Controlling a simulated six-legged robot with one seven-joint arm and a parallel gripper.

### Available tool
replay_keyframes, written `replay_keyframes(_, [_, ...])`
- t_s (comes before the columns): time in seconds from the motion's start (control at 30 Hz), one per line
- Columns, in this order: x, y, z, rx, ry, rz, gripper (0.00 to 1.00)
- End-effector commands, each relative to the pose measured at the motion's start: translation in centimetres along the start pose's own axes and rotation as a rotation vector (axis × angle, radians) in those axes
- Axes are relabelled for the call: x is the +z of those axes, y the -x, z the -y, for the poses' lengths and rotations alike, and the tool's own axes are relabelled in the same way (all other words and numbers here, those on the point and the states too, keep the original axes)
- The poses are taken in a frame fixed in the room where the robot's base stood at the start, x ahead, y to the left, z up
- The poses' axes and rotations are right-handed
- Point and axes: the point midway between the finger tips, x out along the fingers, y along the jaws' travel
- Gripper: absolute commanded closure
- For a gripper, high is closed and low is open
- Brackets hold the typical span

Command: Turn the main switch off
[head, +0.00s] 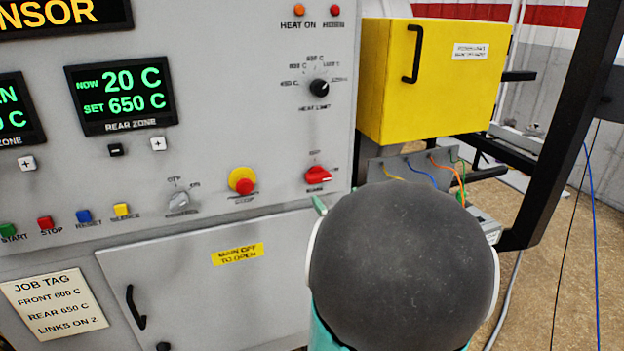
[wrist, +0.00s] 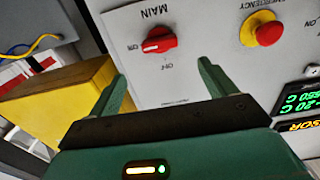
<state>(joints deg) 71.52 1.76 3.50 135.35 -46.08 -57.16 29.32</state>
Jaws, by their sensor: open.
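The main switch (head: 318,177) is a red rotary knob on the grey panel, with a label above it and MAIN below. In the wrist view the main switch (wrist: 160,43) appears turned over, and its white mark points to the ON label at the left. My gripper (wrist: 162,72) is open and empty. Its two green fingers point at the panel, apart from the knob, which shows just beyond the gap between the tips. In the head view my dark round arm link hides most of the gripper; one teal tip shows just below the knob.
A red-and-yellow emergency stop button (head: 242,181) sits left of the main switch. A yellow box (head: 430,80) juts out at the right, with wires and a black frame (head: 565,120) beside it. A cabinet door (head: 200,280) labelled MAIN OFF TO OPEN is below.

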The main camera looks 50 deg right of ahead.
Motion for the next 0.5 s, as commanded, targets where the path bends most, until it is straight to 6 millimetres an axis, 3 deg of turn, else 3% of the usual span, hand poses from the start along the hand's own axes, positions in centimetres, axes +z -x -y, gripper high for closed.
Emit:
replay_keyframes(0.3, [0.1,-6.7,0.3,-0.003,0.0,0.0,0.16])
replay_keyframes(0.5, [0.1,-10.0,0.3,-0.002,0.0,0.001,0.16])
